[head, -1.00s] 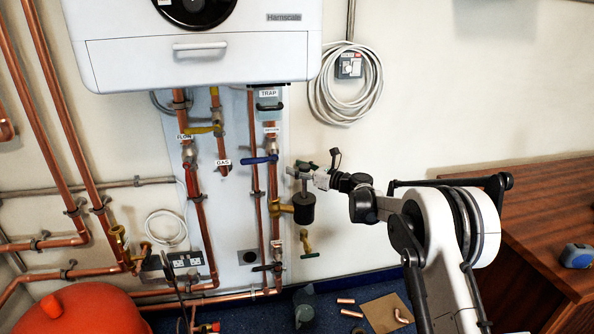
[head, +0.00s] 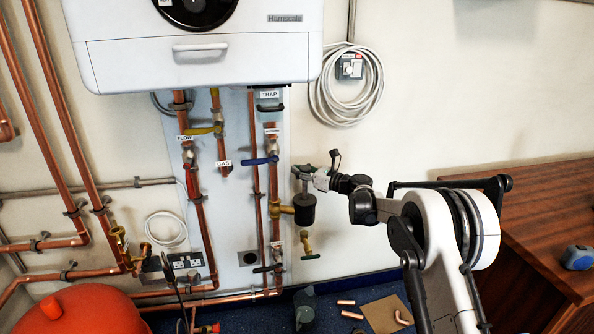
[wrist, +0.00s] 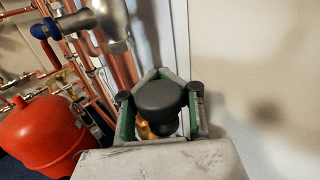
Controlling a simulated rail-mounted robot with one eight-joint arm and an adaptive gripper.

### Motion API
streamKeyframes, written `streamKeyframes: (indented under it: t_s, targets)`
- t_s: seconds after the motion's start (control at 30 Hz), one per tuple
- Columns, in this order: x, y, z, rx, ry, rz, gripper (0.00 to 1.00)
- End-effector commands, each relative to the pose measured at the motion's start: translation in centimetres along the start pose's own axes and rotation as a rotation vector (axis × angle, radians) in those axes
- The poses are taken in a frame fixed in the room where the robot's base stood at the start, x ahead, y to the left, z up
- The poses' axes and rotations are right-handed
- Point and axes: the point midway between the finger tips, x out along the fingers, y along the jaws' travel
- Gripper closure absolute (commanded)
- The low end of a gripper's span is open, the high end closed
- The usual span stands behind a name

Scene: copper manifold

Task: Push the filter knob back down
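The filter is a dark cylinder (head: 304,209) on the copper and brass pipework below the boiler, right of the blue-handled valve. A thin grey stem (head: 304,187) stands upright above it in the head view. My gripper (head: 302,171) is at the top of this stem, above the filter body. In the wrist view a round black knob (wrist: 160,95) lies between the green-lined fingers of my gripper (wrist: 160,110), with brass showing beneath it. The knob hides part of the fingers, so I cannot tell whether they touch the stem or knob.
The white boiler (head: 200,50) hangs above the pipes. The blue valve handle (head: 260,161) and red pipe valve (head: 191,183) are to the left. A red tank (head: 85,310) is at lower left. The wooden cabinet (head: 530,210) is at right. Bare wall lies right of the filter.

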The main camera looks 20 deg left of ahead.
Motion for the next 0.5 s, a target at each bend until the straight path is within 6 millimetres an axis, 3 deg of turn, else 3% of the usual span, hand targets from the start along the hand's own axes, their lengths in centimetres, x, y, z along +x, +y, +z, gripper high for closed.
streamKeyframes:
  t_s: [0.17, 0.4, 0.5]
  targets:
    - [-0.2, -0.1, -2.6, -0.001, 0.0, 0.001, 1.0]
    - [-0.3, -0.1, -8.0, -0.001, 0.0, 0.001, 1.0]
    - [-0.3, -0.1, -8.7, -0.001, 0.0, 0.001, 1.0]
